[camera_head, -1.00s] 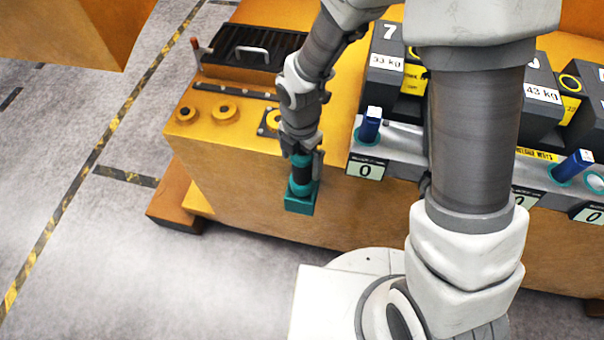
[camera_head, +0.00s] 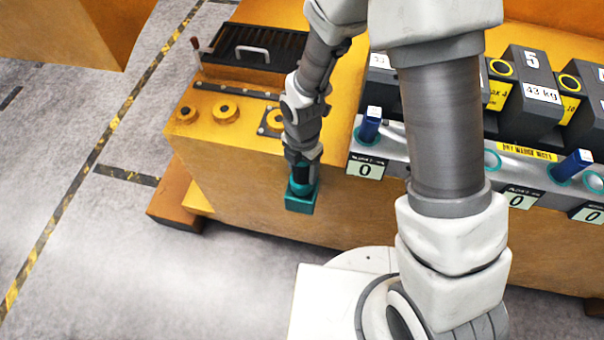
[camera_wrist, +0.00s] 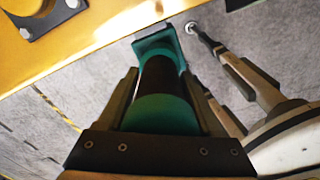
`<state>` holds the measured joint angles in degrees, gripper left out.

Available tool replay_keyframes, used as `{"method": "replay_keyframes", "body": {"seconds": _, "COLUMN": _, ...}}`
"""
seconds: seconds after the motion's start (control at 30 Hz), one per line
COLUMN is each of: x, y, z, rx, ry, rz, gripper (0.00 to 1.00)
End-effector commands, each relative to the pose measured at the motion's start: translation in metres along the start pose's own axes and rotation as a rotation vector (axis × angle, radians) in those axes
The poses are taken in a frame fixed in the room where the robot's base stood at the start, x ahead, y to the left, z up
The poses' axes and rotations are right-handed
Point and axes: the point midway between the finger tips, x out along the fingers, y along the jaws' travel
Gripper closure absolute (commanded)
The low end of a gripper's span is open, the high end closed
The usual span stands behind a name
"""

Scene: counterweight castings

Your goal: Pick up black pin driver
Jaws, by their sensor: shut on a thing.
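The pin driver is a black cylinder with teal-green parts. In the head view my gripper (camera_head: 302,170) is shut on the black pin driver (camera_head: 301,184), which stands at a teal square holder (camera_head: 301,204) on the front side of the orange-yellow bench. In the wrist view the driver (camera_wrist: 160,85) lies between my two fingers (camera_wrist: 165,100), its near end teal and its middle black. The teal holder (camera_wrist: 155,43) shows beyond it, against the bench edge. I cannot tell whether the driver still sits in the holder.
Dark numbered weights (camera_head: 532,90) stand on the bench at the right. Blue-handled pins (camera_head: 369,124) stick up along its front edge. A black grated tray (camera_head: 255,46) and yellow round knobs (camera_head: 225,112) are at the left. The grey floor (camera_head: 100,240) at left is open.

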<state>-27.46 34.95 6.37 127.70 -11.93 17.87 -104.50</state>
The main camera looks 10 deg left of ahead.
Motion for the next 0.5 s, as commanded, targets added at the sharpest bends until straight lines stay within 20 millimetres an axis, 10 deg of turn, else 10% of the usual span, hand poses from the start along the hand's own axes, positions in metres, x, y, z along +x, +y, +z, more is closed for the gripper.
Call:
{"method": "replay_keyframes", "body": {"seconds": 0.17, "x": -0.0002, "y": 0.0001, "z": 0.0, "rx": 0.0, "ry": 0.0, "rz": 0.0, "gripper": 1.0}}
{"method": "replay_keyframes", "body": {"seconds": 0.5, "x": -0.0012, "y": 0.0008, "z": 0.0003, "rx": 0.0, "ry": -0.001, "rz": 0.002, "gripper": 1.0}}
